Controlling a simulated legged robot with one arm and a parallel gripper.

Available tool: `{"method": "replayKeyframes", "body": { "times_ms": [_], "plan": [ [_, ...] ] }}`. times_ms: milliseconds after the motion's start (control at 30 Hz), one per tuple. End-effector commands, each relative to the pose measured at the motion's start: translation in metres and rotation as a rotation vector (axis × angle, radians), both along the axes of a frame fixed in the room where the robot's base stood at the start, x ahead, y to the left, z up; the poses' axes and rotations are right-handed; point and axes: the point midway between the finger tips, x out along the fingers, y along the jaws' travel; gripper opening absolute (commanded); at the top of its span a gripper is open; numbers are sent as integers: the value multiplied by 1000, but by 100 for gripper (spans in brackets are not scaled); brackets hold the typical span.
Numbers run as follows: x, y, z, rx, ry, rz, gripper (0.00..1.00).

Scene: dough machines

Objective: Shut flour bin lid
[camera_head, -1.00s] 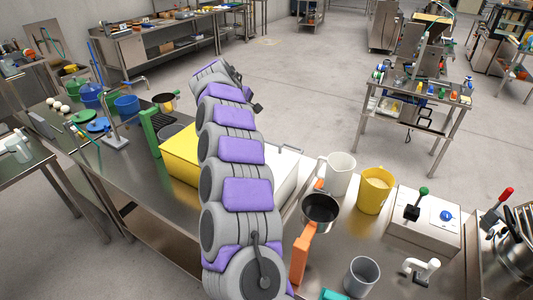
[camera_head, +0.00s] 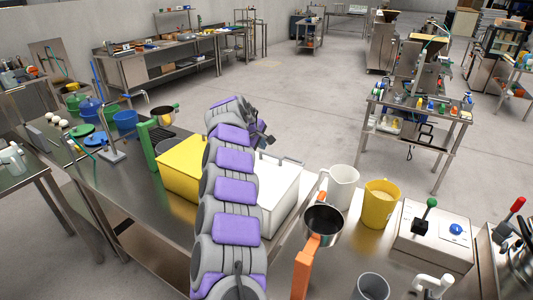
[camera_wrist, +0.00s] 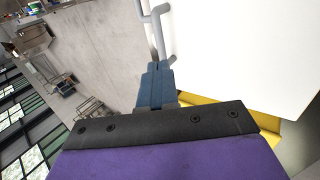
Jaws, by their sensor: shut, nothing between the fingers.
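A white box-shaped bin (camera_head: 280,197), which I take to be the flour bin, stands on the steel counter, partly hidden behind my arm. A grey bar handle (camera_head: 283,160) shows at its far edge. I cannot tell how far its lid is open. In the wrist view a broad white panel (camera_wrist: 245,50) fills the upper right, with the grey handle (camera_wrist: 166,32) along its left edge. My gripper (camera_head: 266,139) is beyond the bin's far side. In the wrist view my gripper (camera_wrist: 158,68) is shut and empty, its tips close to the handle's lower end; contact is unclear.
A yellow bin (camera_head: 183,165) adjoins on the left. A white mug (camera_head: 342,190), a dark pan (camera_head: 323,222) with an orange handle, a yellow jug (camera_head: 380,203) and a white control box (camera_head: 434,240) crowd the right. Open floor lies beyond the counter.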

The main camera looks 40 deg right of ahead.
Motion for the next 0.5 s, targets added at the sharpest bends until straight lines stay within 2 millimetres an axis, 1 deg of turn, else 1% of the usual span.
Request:
{"method": "replayKeyframes", "body": {
  "times_ms": [33,100,300,400,500],
  "plan": [
    [0,-7,-8,-2,2,-5,0],
    [2,-13,-18,-2,5,-4,0],
    [7,-27,-41,1,4,-3,0],
    [9,-32,-49,0,6,-3,0],
    [11,-35,-53,0,3,-1,0]
  ]
}}
